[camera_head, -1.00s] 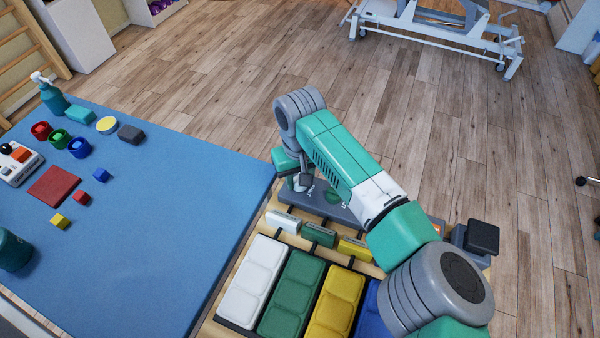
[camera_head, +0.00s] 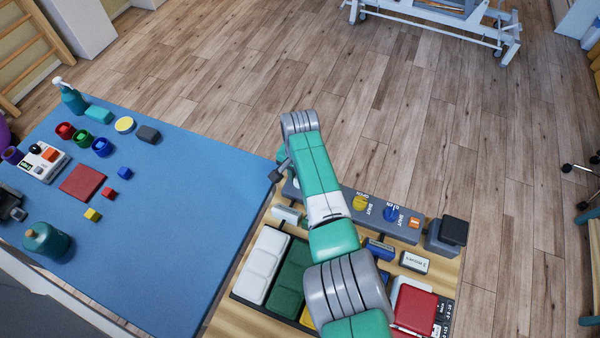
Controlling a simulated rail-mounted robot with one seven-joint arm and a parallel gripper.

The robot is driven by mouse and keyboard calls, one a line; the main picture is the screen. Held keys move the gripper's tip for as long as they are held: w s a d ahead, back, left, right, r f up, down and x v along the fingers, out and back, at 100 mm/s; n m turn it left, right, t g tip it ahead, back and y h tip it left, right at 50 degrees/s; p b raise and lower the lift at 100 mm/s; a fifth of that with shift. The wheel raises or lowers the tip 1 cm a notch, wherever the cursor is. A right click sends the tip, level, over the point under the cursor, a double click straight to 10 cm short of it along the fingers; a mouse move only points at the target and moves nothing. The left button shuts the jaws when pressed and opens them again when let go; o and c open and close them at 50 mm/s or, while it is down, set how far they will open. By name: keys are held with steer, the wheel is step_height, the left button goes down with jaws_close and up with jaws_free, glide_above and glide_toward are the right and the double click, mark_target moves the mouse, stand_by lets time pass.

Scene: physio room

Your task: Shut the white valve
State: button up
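The valves sit on a grey panel (camera_head: 402,232) at the back of the wooden station. A yellow valve (camera_head: 360,203) and a blue valve (camera_head: 391,213) show on it, with "OPEN" and "SHUT" lettering beside them. The white valve is not visible now; the panel's left end, where it stood in the earlier view, is behind my arm. My gripper (camera_head: 278,174) is over that left end, mostly hidden by my wrist. Only a dark finger part shows at its left side, so its opening and any contact cannot be seen.
In front of the panel are a white block (camera_head: 288,214), a blue block (camera_head: 378,248), and white (camera_head: 263,264) and green (camera_head: 287,290) padded trays. A dark box (camera_head: 453,231) stands at the panel's right end. A blue mat (camera_head: 185,190) with small items lies left.

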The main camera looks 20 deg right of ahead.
steer(key=m, duration=0.4)
steer(key=shift+r+m+p, duration=0.1)
steer(key=shift+m+p, duration=0.2)
steer(key=shift+m, duration=1.5)
steer(key=o, duration=1)
steer(key=shift+c, duration=0.2)
step_height(320, 180, up, 8)
steer(key=p, duration=0.3)
